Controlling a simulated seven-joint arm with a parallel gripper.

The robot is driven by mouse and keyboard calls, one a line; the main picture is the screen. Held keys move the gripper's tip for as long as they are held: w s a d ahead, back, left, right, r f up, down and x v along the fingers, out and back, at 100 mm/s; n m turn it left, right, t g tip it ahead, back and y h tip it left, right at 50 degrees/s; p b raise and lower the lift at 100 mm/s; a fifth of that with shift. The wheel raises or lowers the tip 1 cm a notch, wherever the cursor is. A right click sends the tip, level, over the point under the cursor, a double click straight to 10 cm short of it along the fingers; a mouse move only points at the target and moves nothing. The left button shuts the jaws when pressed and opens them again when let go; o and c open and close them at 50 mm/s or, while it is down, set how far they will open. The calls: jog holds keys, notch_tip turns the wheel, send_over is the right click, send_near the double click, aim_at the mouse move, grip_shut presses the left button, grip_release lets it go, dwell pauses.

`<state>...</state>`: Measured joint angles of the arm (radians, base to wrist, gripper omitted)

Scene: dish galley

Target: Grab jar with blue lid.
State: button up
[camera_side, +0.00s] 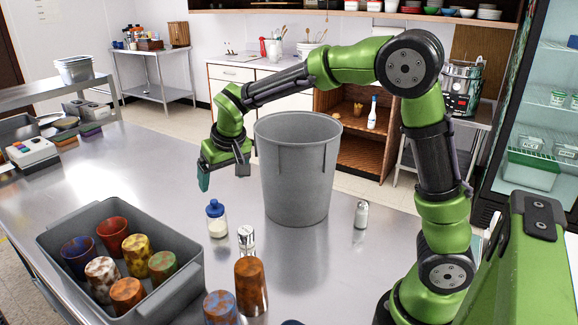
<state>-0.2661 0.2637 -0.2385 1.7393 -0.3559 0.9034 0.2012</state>
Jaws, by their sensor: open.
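A small clear jar with a blue lid (216,219) stands upright on the steel table, with pale contents showing through its side. It is between the grey tub and the large grey bin. My gripper (222,178) is above the jar, pointing down. Its jaws are open, with one teal fingertip to the left and a dark finger to the right. The gripper is apart from the jar, and nothing shows between its fingers.
A grey bin (297,170) stands right behind the jar. A metal-topped shaker (246,241) and brown tumbler (250,287) stand close in front. A grey tub (180,290) of patterned cups is at left. Another shaker (361,214) stands at right.

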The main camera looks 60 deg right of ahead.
aim_at(217, 210)
jog(key=x, duration=1.1)
jog(key=shift+s, duration=0.2)
jog(key=shift+w+x, duration=0.1)
jog(key=shift+x, duration=1.35)
jog(key=shift+w+x, duration=0.15)
jog(key=shift+x, duration=1.25)
jog(key=shift+r, duration=0.15)
jog(key=c, duration=1.3)
